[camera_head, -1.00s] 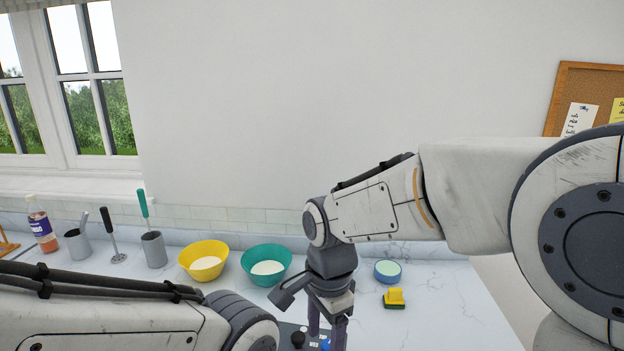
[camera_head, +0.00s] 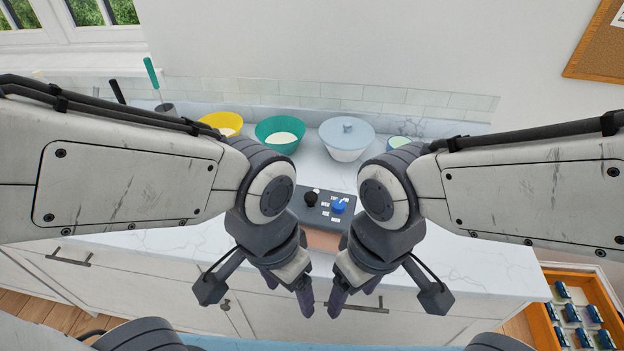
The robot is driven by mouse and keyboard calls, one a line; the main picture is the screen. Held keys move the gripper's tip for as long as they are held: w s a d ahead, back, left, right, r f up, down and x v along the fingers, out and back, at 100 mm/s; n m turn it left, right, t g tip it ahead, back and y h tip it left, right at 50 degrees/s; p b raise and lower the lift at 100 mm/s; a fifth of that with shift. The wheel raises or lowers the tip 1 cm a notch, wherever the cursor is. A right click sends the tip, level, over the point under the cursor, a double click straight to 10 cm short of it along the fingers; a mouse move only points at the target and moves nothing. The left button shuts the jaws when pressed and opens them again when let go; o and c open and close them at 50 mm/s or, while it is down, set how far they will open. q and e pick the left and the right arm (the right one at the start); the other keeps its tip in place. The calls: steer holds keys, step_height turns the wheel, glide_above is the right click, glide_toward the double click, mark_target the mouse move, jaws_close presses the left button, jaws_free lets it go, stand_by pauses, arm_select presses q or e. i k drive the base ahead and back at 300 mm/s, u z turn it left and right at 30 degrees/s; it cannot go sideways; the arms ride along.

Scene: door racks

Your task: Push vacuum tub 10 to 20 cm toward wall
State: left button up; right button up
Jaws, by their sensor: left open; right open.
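The vacuum tub, a white tub (camera_head: 347,152) with a pale blue knobbed lid (camera_head: 348,129), stands upright on the counter close to the tiled wall. It is right of the teal bowl. My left gripper (camera_head: 289,291) and my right gripper (camera_head: 353,293) are both open and empty. They hang side by side, pointing down, in front of the counter's front edge in the picture. Both are well apart from the tub.
A dark control panel (camera_head: 322,208) with a black and a blue knob lies between my arms and the tub. The teal bowl (camera_head: 280,134) and yellow bowl (camera_head: 222,123) stand left. A blue-rimmed bowl (camera_head: 399,142) is right. A tray (camera_head: 545,325) of blue items is lower right.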

mark_target(324, 228)
steer(key=u, duration=1.9)
steer(key=k, duration=1.55)
steer(key=z, duration=1.95)
steer(key=i, duration=0.5)
steer(key=u, duration=0.05)
